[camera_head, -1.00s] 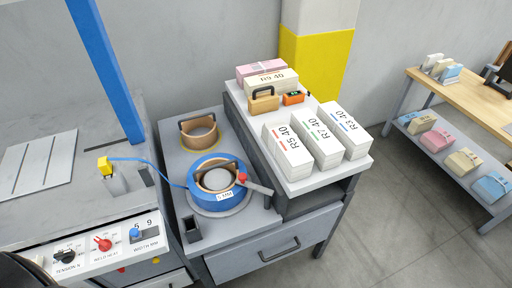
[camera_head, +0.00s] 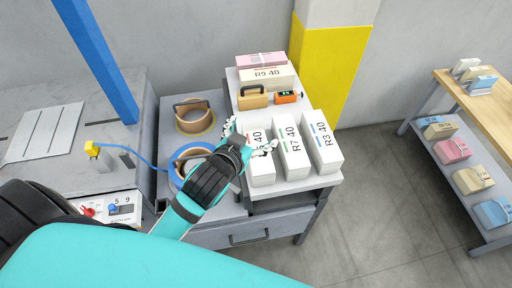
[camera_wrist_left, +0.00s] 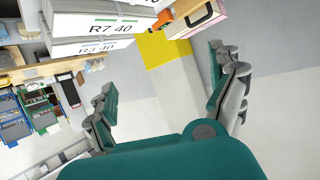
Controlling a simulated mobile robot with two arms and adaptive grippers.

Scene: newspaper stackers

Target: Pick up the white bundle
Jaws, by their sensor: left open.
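The R7 40 bundle (camera_wrist_left: 110,27) and the R3 40 bundle (camera_wrist_left: 92,47) also show at the upper left in the left wrist view. My left gripper (camera_head: 250,138) is open and over the far end of the leftmost bundle, hiding part of it. In the left wrist view its fingers (camera_wrist_left: 165,78) are spread with nothing between them. My right gripper is not in view.
Behind the bundles are a tan block with a handle (camera_head: 252,97), an orange device (camera_head: 286,97), a cream bundle (camera_head: 268,78) and a pink bundle (camera_head: 260,60). A yellow-and-white pillar (camera_head: 325,70) stands behind. Tape rolls (camera_head: 195,117) lie left.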

